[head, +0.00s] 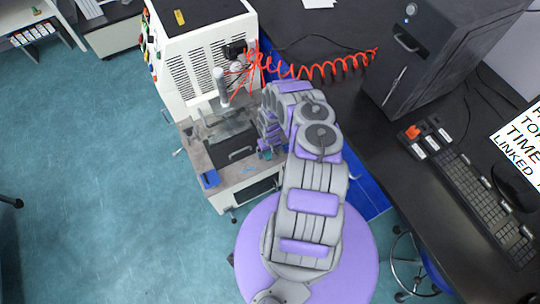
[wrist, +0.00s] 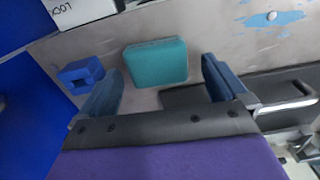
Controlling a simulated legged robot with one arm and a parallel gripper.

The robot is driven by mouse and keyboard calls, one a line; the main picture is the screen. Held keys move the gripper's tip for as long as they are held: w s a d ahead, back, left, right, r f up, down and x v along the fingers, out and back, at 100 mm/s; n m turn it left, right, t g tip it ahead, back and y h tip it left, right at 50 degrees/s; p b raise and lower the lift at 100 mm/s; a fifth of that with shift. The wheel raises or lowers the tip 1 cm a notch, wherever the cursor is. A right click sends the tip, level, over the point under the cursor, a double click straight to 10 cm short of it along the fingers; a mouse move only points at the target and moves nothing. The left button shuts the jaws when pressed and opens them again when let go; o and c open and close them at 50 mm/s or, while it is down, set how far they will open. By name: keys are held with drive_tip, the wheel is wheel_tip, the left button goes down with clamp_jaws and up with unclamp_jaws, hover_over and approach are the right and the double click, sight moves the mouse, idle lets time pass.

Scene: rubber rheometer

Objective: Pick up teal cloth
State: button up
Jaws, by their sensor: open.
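The teal cloth (wrist: 156,63) looks like a folded, rounded block in the wrist view. It lies on the worn grey-brown bench surface (wrist: 205,35), ahead of my gripper (wrist: 165,90) and between the lines of its two fingers. The fingers are apart with nothing held between them. In the head view, my gripper (head: 268,148) is low over the front bench of the white machine. A small teal patch of the cloth (head: 266,155) shows beside it there, and my arm hides most of that spot.
A blue block (wrist: 82,75) lies left of the cloth, close to the left finger. The white machine (head: 205,60) with a coiled red hose (head: 320,70) stands behind. A black desk with a keyboard (head: 485,205) is at right.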

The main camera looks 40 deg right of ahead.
drive_tip(key=shift+d, duration=0.3)
drive_tip(key=shift+c, duration=0.8)
drive_tip(key=shift+a, duration=0.3)
drive_tip(key=c, duration=0.9)
drive_tip(key=shift+d, duration=0.15)
drive_tip(key=shift+c, duration=0.3)
drive_tip(key=shift+r, duration=0.1)
drive_tip(key=shift+r, duration=0.2)
wheel_tip(320, 180, up, 4)
drive_tip(key=shift+f+p, duration=0.15)
drive_tip(key=shift+p, duration=0.9)
drive_tip(key=s+a+b, duration=0.1)
drive_tip(key=s+a, duration=0.2)
drive_tip(key=a, duration=0.4)
drive_tip(key=s+a+b, duration=0.1)
drive_tip(key=s+a, duration=0.2)
drive_tip(key=a, duration=0.5)
drive_tip(key=shift+r, duration=0.35)
